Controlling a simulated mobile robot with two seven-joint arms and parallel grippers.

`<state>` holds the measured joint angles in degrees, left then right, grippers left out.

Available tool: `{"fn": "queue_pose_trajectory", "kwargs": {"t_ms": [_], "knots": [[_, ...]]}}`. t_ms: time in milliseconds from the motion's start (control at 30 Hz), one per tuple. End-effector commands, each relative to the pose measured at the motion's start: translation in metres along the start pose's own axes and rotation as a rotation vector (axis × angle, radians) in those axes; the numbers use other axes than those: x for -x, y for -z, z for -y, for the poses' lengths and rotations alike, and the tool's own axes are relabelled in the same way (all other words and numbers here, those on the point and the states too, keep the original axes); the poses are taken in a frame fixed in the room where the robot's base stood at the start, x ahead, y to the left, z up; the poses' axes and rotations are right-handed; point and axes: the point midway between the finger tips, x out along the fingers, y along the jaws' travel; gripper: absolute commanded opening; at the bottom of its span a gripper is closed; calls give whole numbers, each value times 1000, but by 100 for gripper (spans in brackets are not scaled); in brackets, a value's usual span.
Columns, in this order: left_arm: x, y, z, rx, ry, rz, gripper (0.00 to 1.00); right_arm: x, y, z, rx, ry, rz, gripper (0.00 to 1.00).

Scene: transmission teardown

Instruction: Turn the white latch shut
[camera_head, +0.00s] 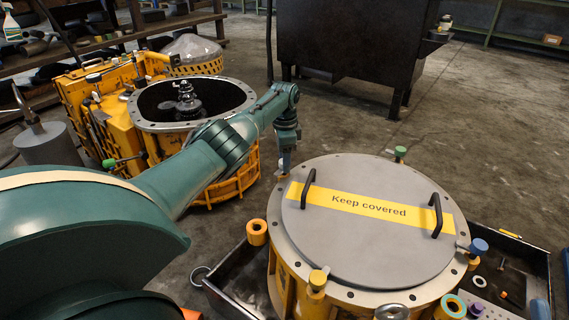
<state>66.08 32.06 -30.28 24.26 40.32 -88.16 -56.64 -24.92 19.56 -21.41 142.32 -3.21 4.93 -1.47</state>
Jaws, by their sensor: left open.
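My left arm reaches in from the left, and its gripper (286,166) points down at the upper left rim of the yellow housing (286,283). The gripper is open; its fingers are small here, and I cannot tell whether they touch anything. I cannot make out a white latch; the gripper may hide it. A flat grey lid (365,255) with two black handles and a yellow "Keep covered" strip lies on the housing. Knobbed latches sit around the rim: green (400,153), yellow (318,280) and blue (478,247). My right gripper is not in view.
An open yellow transmission case (120,125) with a gear inside stands at the back left. A dark tray (231,277) with loose parts lies under the housing. A dark metal cabinet (350,40) stands behind. The floor (480,120) at right is clear.

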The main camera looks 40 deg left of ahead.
Motion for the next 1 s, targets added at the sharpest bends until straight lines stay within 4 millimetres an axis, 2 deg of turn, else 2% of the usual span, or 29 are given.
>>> {"fn": "queue_pose_trajectory", "kwargs": {"t_ms": [333,867,1000], "knots": [[-3,0,0,0,1,-1,52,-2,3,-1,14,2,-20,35],[-3,0,0,0,1,0,8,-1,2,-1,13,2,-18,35],[-3,0,0,4,0,0,8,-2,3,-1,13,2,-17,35]]}}
